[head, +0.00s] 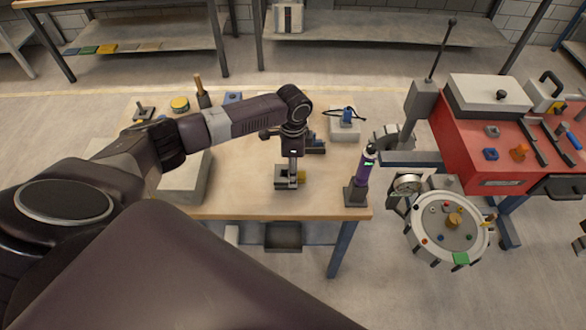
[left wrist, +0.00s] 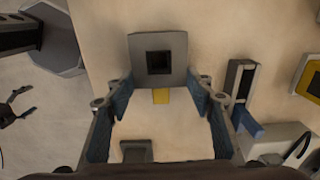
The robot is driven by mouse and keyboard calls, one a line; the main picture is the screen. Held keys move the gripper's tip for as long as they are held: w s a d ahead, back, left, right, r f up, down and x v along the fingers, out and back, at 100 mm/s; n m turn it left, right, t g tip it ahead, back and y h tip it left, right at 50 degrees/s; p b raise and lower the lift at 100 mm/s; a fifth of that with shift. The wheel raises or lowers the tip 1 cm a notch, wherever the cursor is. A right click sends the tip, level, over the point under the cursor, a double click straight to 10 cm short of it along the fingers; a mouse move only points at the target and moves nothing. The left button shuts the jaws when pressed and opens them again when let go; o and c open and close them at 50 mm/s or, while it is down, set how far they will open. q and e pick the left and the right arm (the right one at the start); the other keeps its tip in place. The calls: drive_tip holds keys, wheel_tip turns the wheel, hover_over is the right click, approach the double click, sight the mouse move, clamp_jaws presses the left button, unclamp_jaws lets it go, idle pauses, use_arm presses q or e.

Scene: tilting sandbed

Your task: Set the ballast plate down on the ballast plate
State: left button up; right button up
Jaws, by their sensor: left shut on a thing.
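My left gripper (head: 290,172) points down over the front middle of the wooden table. My right gripper (left wrist: 22,101) appears small and open at the left wrist view's left edge.
A purple-handled tool on a dark base (head: 356,195) stands at the table's right front. A box with a blue part and cable (head: 345,122) is behind. A grey block (head: 190,180) is at left. The round sandbed (head: 447,228) and red cart (head: 480,150) are beyond the table's right edge.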

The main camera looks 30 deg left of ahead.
use_arm(q)
drive_tip(key=shift+f, duration=0.25)
idle(0.4)
drive_tip(key=shift+f, duration=0.2)
idle(0.4)
drive_tip(key=o, duration=1.7)
drive_tip(key=shift+o, duration=0.2)
drive_tip(key=shift+p, duration=0.3)
wheel_tip(320, 180, up, 8)
drive_tip(key=p, duration=0.8)
